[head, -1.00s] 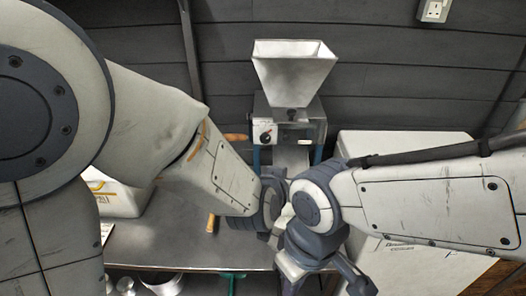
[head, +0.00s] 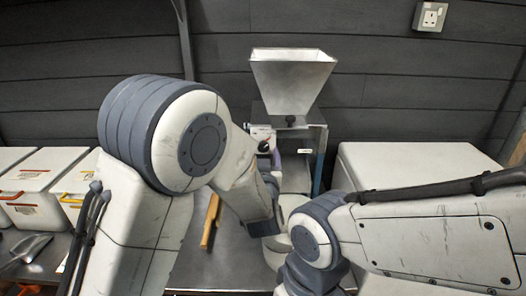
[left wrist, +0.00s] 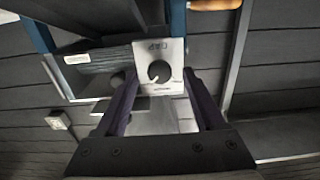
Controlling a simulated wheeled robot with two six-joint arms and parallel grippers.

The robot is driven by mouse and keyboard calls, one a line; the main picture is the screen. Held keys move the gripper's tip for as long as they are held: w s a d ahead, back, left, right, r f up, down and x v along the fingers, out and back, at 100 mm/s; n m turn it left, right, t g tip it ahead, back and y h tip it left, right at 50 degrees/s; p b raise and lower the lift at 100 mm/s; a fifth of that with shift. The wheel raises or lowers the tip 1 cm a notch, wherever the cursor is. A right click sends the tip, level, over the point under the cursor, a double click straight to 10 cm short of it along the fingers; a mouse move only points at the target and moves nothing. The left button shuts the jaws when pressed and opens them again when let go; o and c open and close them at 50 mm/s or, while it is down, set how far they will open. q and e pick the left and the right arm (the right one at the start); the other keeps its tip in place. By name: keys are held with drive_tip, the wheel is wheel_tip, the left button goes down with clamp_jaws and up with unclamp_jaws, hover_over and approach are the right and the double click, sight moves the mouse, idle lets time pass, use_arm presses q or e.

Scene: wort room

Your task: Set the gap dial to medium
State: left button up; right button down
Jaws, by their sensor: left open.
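The gap dial is a round black knob (left wrist: 160,71) on a pale plate (left wrist: 158,52) on the front of the grain mill (head: 294,84). It also shows small in the head view (head: 265,146). In the left wrist view a pale mark shows at the knob's lower left; the plate's lettering is too small to read. My left gripper (left wrist: 161,76) is open, its two dark purple fingers on either side of the knob. I cannot tell whether they touch it. My right arm comes in from the right, and its gripper is out of the frame.
A wooden-handled tool (head: 210,221) lies on the metal table (head: 222,262). A pale bucket (head: 275,252) stands below the mill. White boxes (head: 36,185) stand at the left and a large white box (head: 405,160) at the right, behind my right arm.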

use_arm(q)
drive_tip(key=shift+w, duration=1.1)
clamp_jaws()
drive_tip(key=shift+f+n+b, duration=0.2)
drive_tip(key=shift+n+b, duration=1.1)
drive_tip(key=shift+b, duration=0.2)
drive_tip(key=shift+n+b, duration=1.2)
drive_tip(key=shift+d+r+n+b, duration=0.1)
drive_tip(key=shift+r+n+b, duration=0.1)
drive_tip(key=shift+n+b, duration=1.65)
